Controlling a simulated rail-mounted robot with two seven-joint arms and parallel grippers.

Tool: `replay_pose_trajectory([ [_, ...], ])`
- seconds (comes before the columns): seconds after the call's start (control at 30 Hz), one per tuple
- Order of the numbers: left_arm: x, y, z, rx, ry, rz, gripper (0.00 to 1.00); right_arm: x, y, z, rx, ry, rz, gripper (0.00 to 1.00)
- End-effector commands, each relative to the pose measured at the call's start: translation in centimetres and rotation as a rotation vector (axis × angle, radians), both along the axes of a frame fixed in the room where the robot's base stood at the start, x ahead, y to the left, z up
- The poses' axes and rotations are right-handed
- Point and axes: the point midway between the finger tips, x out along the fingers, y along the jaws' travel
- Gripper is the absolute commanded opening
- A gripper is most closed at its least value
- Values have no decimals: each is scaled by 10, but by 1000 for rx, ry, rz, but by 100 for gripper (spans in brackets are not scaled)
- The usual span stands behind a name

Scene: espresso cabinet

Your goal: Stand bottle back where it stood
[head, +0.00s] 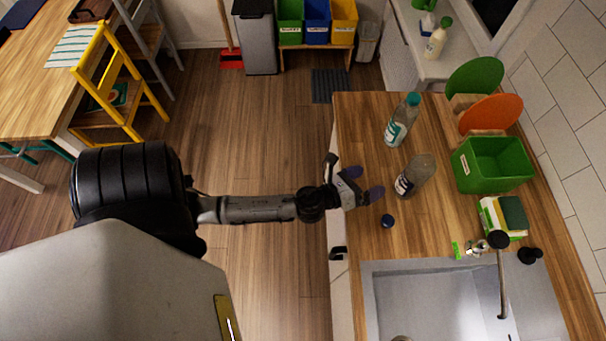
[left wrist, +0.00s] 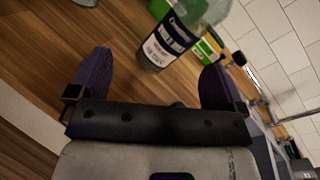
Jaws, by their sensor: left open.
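Two bottles stand on the wooden counter. The nearer one (head: 416,172) is clear with a dark blue and white label, and no cap shows on it. The other bottle (head: 401,121), behind it, has a teal cap and a green and white label. My left gripper (head: 367,184) is open and empty at the counter's left edge, left of the nearer bottle and apart from it. In the left wrist view the dark-labelled bottle (left wrist: 170,42) stands beyond the gap between the purple fingers. My right gripper is not in view.
A dark blue cap (head: 387,221) lies on the counter near the gripper. To the right are a green bin (head: 492,170), sponges (head: 503,216) and round green and orange boards. The sink (head: 440,300) is in front. Bare counter lies around the bottles.

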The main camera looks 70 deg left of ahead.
Motion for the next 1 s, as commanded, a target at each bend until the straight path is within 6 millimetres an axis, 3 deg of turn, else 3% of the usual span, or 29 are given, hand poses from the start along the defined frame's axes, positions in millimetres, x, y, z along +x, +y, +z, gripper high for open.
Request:
replay_pose_trajectory([
  [0.2,-67,11,-23,-1010,148,497,96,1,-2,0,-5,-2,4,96],
  [0.4,-142,-18,-46,-1682,294,996,96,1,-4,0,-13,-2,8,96],
  [0.53,-180,-41,-48,-1908,371,1263,96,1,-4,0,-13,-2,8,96],
  [0.7,-207,-59,-45,-2025,425,1466,96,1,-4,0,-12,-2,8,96],
  [1.0,-213,-63,-44,-2048,436,1515,96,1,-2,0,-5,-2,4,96],
])
